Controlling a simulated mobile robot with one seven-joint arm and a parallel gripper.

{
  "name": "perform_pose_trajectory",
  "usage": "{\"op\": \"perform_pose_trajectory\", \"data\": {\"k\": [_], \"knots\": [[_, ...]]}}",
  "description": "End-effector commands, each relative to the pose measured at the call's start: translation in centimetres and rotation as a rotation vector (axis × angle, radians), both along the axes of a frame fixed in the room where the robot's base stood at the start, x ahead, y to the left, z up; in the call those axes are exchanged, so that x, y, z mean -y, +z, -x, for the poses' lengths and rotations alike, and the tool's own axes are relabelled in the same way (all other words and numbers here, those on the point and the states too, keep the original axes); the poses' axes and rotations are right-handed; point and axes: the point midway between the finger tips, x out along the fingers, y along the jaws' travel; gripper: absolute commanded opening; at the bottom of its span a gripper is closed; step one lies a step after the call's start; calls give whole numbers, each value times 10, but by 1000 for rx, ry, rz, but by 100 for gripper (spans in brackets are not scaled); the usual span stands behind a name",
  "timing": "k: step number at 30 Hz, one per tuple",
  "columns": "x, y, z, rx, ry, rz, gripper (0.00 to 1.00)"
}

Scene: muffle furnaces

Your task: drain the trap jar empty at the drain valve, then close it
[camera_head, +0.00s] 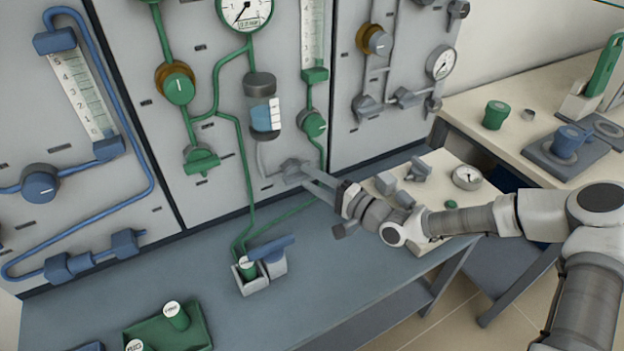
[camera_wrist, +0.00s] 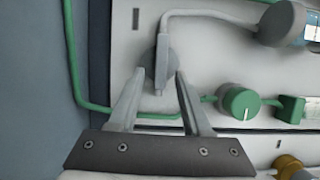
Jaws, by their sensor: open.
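The trap jar (camera_head: 264,112) hangs on the grey panel. It has grey caps, a clear body with blue liquid in it, and a white scale. It shows partly at the top right of the wrist view (camera_wrist: 283,22). A grey pipe runs from it to the grey drain valve (camera_head: 290,168), whose lever (camera_wrist: 161,66) shows in the wrist view. My gripper (camera_wrist: 160,78) is open and empty, its fingertips on either side of the lever's end. I cannot tell whether they touch it. In the head view my gripper (camera_head: 308,182) partly hides the valve.
Green pipes and a green knob (camera_head: 314,124) are close to the valve.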

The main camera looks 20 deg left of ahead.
Motion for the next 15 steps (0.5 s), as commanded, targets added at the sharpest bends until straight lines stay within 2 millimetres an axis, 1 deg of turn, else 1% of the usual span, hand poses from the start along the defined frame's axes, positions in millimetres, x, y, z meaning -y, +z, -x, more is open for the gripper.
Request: {"op": "perform_pose_trajectory", "data": {"k": [5,8,11,15], "knots": [[6,0,1,0,-2,1,49],[18,0,4,0,-3,2,49],[38,1,9,1,-5,3,49],[72,1,19,0,-5,3,49]]}}
